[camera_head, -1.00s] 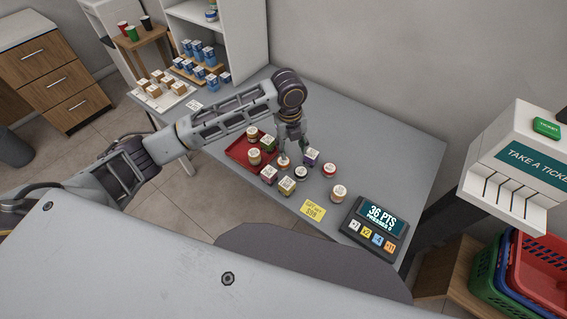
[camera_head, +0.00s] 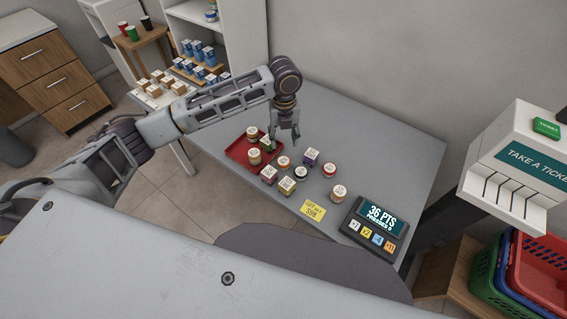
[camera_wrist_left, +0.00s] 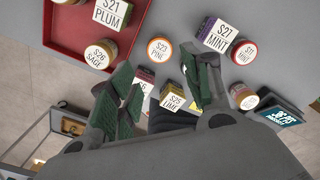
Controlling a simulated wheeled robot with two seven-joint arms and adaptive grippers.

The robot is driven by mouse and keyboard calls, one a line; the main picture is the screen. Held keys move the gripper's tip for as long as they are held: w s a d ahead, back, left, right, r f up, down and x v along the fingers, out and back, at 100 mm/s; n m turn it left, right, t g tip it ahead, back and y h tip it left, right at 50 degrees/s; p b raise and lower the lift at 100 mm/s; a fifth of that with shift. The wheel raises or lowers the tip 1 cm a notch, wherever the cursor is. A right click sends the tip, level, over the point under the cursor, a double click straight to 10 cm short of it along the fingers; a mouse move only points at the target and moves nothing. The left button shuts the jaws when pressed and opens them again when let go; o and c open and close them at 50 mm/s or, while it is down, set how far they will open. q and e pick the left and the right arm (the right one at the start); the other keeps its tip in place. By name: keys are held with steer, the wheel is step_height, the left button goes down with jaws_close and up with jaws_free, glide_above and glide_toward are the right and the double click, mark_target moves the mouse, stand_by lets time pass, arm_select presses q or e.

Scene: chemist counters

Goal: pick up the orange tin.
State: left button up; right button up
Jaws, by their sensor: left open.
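The orange tin (camera_head: 283,162) is low and round with a white top, standing on the grey counter just right of the red tray. In the left wrist view it is the orange-edged tin labelled S23 PINE (camera_wrist_left: 159,48), seen beyond the gap between the fingers. My left gripper (camera_head: 283,146) points down, its fingers apart and empty, above the counter behind the tin. The fingers also show in the left wrist view (camera_wrist_left: 160,75). I see no contact between them and the tin. My right gripper is not in view.
The red tray (camera_head: 238,152) holds several goods. Close around the tin stand a purple box (camera_head: 311,156), a dark-sided tin (camera_head: 301,172), a red tin (camera_head: 329,169) and an olive box (camera_head: 286,187). The counter's back is clear.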

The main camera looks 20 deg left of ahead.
mark_target(283, 161)
arm_select(q)
step_height(283, 161, down, 8)
steer(key=shift+r, duration=0.15)
stand_by(0.3)
steer(key=shift+s+f+p, duration=0.15)
steer(key=shift+f+p, duration=0.1)
steer(key=shift+f, duration=1.05)
steer(key=shift+s+f+p, duration=0.1)
steer(key=shift+f+p, duration=0.1)
steer(key=shift+f, duration=1.1)
steer(key=c, duration=0.7)
steer(key=shift+r, duration=0.1)
steer(key=shift+r, duration=4.95)
